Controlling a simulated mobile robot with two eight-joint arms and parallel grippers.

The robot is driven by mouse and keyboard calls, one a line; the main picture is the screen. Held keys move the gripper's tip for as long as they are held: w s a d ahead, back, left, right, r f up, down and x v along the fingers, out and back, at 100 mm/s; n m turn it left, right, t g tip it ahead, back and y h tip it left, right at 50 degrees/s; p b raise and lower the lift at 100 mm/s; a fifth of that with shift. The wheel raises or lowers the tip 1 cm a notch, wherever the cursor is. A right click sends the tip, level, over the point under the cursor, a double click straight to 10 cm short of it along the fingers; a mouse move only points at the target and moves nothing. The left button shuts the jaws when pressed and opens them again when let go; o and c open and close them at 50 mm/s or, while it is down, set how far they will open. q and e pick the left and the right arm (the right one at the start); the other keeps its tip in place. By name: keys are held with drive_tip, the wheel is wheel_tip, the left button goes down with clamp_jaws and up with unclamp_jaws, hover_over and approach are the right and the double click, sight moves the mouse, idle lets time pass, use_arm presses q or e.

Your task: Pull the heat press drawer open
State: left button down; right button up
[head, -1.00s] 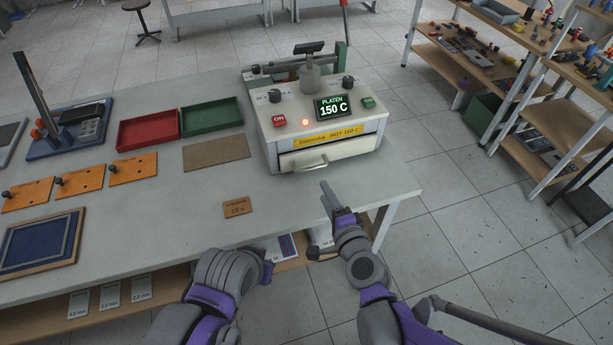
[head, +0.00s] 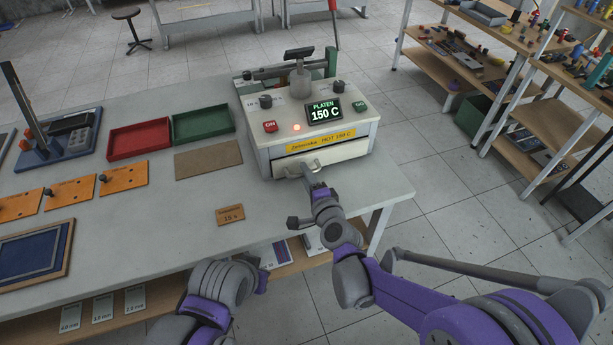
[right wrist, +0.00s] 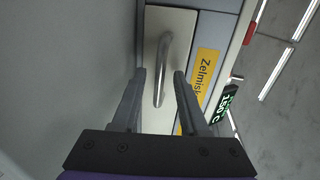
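The heat press (head: 310,112) stands at the right end of the table, with a lit display reading 150 C. Its drawer front (head: 345,153) is a pale panel below the yellow label and looks closed. The metal drawer handle (head: 312,165) shows at the panel's left part; in the right wrist view the handle (right wrist: 162,70) lies between and beyond the fingers. My right gripper (right wrist: 158,75) is open, its two fingers on either side of the handle's near end. My left arm is low at the front of the table; its fingers are hidden.
A red tray (head: 140,139), a green tray (head: 203,122) and a brown board (head: 208,157) lie left of the press. A small wooden sign (head: 230,215) lies in front on the table (head: 150,230). The tabletop before the drawer is otherwise clear.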

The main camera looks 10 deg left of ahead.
clamp_jaws()
idle(1.2)
